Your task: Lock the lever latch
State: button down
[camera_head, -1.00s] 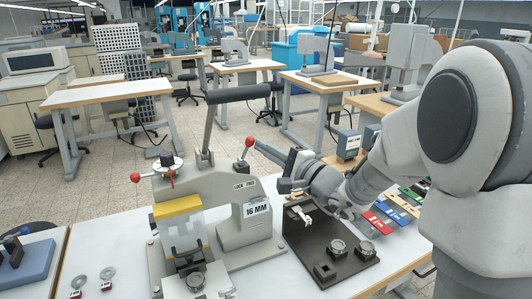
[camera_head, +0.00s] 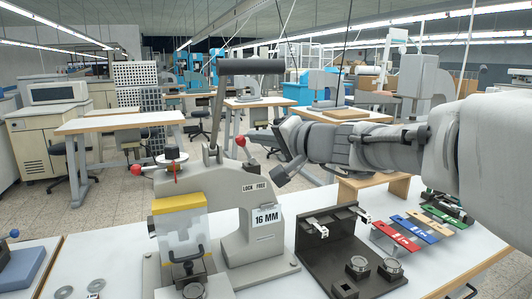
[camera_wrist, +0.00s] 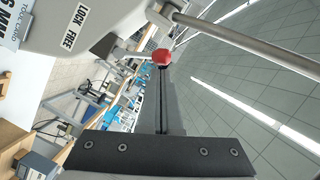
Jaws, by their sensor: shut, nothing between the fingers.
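The lever latch has a round red knob (camera_head: 241,141) on a short arm, at the top of the grey press (camera_head: 235,210), above a "LOCK FREE" label (camera_head: 254,187). My gripper (camera_head: 258,134) is shut and empty, just right of the red knob in the head view and about level with it. In the wrist view the red knob (camera_wrist: 162,57) sits just beyond the tips of my closed fingers (camera_wrist: 163,92). The "LOCK FREE" label (camera_wrist: 76,28) is at the upper left there. I cannot tell whether the fingertips touch the knob.
The press's long dark handle (camera_head: 251,66) rises over the latch; its metal bar (camera_wrist: 245,42) crosses the wrist view. A second red knob (camera_head: 135,169) is at the press's left. A dark fixture plate (camera_head: 350,262) and coloured strips (camera_head: 398,235) lie on the right.

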jog(key=shift+s+a+n+h+b, duration=0.1)
jog(key=shift+a+n+h+b, duration=0.2)
jog(key=shift+b, duration=0.1)
dwell(0.5)
